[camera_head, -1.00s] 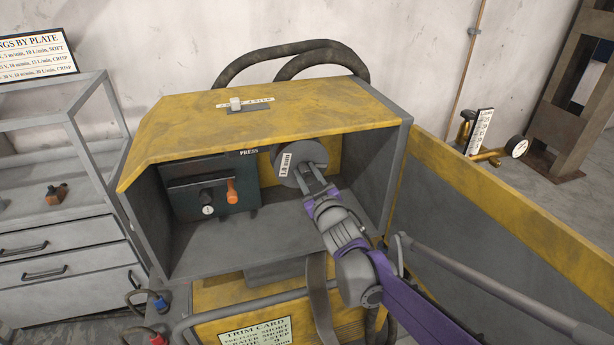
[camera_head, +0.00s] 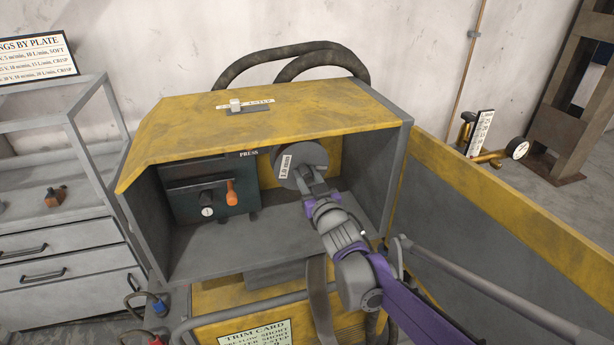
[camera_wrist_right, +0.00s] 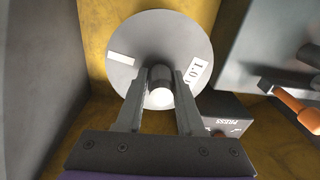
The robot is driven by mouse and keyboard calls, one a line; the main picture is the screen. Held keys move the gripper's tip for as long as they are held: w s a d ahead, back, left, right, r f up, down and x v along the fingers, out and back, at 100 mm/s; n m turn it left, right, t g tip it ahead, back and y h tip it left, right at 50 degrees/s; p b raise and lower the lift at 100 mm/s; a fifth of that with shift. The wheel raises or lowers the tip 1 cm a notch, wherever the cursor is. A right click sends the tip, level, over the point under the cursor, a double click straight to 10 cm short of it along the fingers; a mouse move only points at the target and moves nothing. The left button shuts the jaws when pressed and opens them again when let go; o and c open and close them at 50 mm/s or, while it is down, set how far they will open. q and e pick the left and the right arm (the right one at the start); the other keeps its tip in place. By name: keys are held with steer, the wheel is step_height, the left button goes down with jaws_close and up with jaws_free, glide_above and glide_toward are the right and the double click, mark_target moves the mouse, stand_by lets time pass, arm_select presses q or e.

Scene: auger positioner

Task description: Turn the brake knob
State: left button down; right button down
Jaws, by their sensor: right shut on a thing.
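The round grey spool (camera_head: 297,160) with a white size label sits at the back of the open yellow cabinet. In the right wrist view the spool's disc (camera_wrist_right: 160,45) faces me, and a short dark knob with a pale end (camera_wrist_right: 160,88) stands out at its centre. My right gripper (camera_wrist_right: 160,82) has its two fingers on either side of this knob and is shut on it. In the head view the right gripper (camera_head: 305,182) reaches the spool's front and hides the knob. My left gripper is out of view.
Left of the spool is a dark feeder unit (camera_head: 208,190) with a black knob and an orange lever (camera_head: 231,192). The cabinet door (camera_head: 480,220) stands open at right. The yellow roof (camera_head: 250,125) overhangs the opening. The cabinet floor (camera_head: 240,240) is clear.

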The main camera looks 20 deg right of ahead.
steer(key=c, duration=0.5)
jaws_free()
steer(key=shift+c, duration=0.2)
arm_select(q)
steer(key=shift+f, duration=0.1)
arm_select(e)
steer(key=s, duration=1.1)
steer(key=shift+d+f, duration=0.2)
steer(key=shift+d, duration=0.15)
